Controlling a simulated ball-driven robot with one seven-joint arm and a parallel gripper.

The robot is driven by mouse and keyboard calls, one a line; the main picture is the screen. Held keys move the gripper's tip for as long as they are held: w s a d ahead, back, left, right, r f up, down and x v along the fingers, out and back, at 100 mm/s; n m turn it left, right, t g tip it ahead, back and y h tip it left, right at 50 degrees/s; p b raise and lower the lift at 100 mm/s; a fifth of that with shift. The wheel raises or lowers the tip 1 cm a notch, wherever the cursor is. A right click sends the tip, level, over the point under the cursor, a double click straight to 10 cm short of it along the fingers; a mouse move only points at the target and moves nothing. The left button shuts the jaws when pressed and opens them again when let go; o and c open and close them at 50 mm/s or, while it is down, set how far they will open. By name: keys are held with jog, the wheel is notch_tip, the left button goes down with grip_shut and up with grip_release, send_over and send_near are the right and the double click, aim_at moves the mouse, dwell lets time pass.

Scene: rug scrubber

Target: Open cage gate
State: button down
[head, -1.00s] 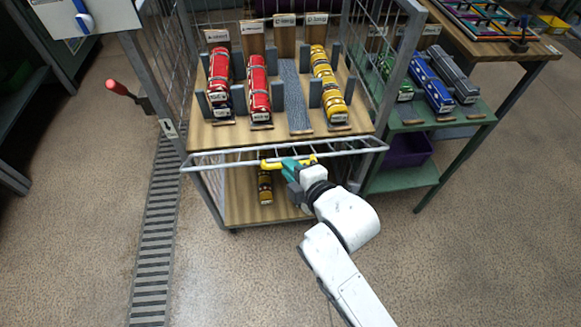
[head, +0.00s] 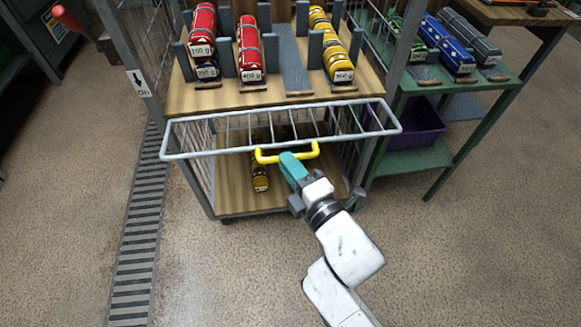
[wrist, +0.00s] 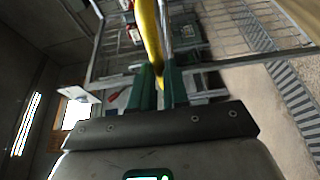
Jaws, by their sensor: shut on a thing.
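The cage gate (head: 210,153) is a pale wire frame across the front of the wheeled cage. It is swung down and out from the cage front at shelf level. Its yellow handle (head: 267,158) sits at the middle of its outer bar, and the handle also shows in the wrist view (wrist: 148,35). My gripper (head: 288,160) has its teal fingers shut on the handle, near its right part. In the wrist view the fingers (wrist: 158,75) stand close together at the yellow bar; the exact contact is hard to see.
The cage shelf (head: 215,100) holds red and yellow rolls between grey dividers. A yellow roll (head: 260,178) lies on the lower deck. A green table (head: 415,162) with a purple bin (head: 412,125) stands close on the right. A floor grate (head: 140,230) runs at left. The front floor is clear.

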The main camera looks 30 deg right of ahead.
jog(key=shift+f, duration=0.35)
jog(key=c, duration=1.1)
grip_release()
jog(key=s, duration=1)
jog(key=shift+s+d, duration=0.4)
